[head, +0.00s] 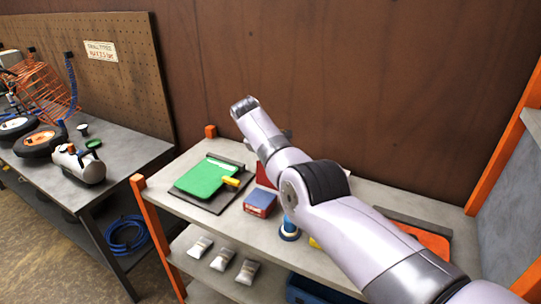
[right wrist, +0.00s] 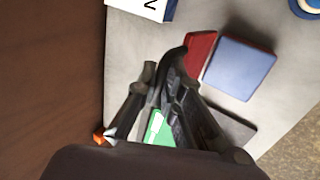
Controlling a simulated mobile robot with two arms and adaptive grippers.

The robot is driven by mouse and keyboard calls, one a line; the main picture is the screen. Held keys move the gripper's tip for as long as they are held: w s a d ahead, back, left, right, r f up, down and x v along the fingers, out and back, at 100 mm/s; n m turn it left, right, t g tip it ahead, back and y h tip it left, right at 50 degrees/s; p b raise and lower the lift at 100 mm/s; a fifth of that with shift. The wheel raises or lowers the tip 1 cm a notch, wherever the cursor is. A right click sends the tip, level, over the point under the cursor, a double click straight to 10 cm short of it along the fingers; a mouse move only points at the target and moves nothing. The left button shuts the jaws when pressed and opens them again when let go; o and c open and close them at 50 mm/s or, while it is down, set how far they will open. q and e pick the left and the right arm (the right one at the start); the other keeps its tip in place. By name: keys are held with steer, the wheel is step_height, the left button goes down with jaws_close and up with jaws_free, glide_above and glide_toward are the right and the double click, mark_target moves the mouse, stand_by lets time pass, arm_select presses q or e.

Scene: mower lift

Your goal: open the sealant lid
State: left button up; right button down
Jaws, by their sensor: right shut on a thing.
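A small box (head: 260,203) with a blue top and red side stands on the upper shelf; its blue top also shows in the right wrist view (right wrist: 240,66). A red panel (right wrist: 199,52) adjoins it and shows behind it in the head view (head: 264,174). I cannot tell for certain whether this is the sealant's lid. My right gripper (right wrist: 163,62) is shut, its dark fingertips at the red panel's edge. The contact between the fingertips is hidden. In the head view my right arm covers that gripper. My left gripper is not in view.
A green panel (head: 203,178) with a yellow handle lies on a dark pad left of the box. A blue roll (head: 289,230) stands to the right. Grey tubes (head: 222,259) lie on the lower shelf. An orange post (head: 157,235) marks the shelf's left front corner.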

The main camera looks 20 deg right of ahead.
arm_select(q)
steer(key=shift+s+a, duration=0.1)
arm_select(e)
steer(key=shift+w+a+r, duration=0.1)
steer(key=shift+w+r, duration=0.15)
steer(key=shift+r, duration=0.05)
steer(key=c, duration=1.8)
jaws_free()
steer(key=shift+s, duration=0.1)
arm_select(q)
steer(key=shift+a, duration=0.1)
arm_select(e)
steer(key=shift+o, duration=0.4)
steer(key=shift+s+a+f, duration=0.1)
steer(key=shift+v, duration=0.95)
steer(key=v, duration=1)
steer(key=shift+s+d, duration=0.1)
steer(key=shift+d, duration=0.15)
